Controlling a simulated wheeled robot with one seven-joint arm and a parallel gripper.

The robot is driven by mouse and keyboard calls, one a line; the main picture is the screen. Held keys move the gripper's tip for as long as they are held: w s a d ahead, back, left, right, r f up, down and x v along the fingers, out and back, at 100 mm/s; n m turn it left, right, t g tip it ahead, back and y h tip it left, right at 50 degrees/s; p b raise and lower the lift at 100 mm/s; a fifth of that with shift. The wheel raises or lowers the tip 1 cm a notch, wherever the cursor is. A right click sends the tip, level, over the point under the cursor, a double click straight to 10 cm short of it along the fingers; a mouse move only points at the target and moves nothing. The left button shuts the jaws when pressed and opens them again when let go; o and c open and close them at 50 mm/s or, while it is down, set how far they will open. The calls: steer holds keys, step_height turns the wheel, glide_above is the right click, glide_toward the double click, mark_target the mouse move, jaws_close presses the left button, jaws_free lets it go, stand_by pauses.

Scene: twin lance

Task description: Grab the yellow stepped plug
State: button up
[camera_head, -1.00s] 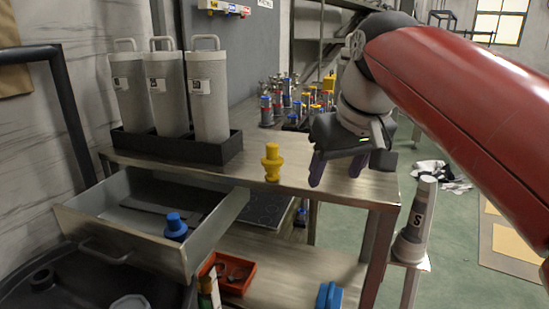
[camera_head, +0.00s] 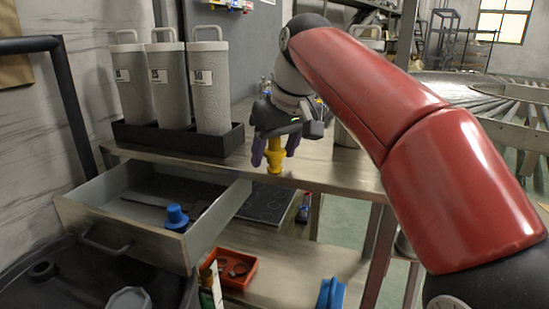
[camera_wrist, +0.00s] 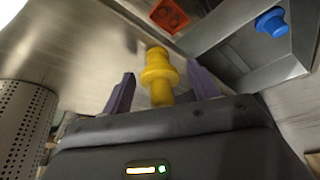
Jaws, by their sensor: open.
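The yellow stepped plug (camera_head: 274,158) stands upright on the metal bench top (camera_head: 330,172), near its front edge. My gripper (camera_head: 274,156) is open at the plug, with one purple finger on each side of it in the head view. In the wrist view the plug (camera_wrist: 158,75) lies between the two spread fingertips of my gripper (camera_wrist: 160,88), with gaps on both sides. The upper part of the plug is hidden by the gripper in the head view.
A black tray with several grey canisters (camera_head: 212,90) stands left of my gripper. Below is an open drawer (camera_head: 130,235) holding a blue stepped plug (camera_head: 176,217). A red tray (camera_head: 232,270) lies on the lower shelf. The bench to the right is fairly clear.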

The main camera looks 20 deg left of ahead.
steer(key=shift+w+a+f, duration=0.1)
steer(key=shift+f, duration=0.3)
steer(key=c, duration=1)
steer(key=shift+o, duration=0.2)
steer(key=shift+r, duration=0.1)
step_height(320, 180, up, 9)
steer(key=shift+w+a+f+p, duration=0.1)
steer(key=shift+a+p, duration=0.05)
steer(key=shift+p, duration=0.7)
steer(key=shift+r, duration=0.45)
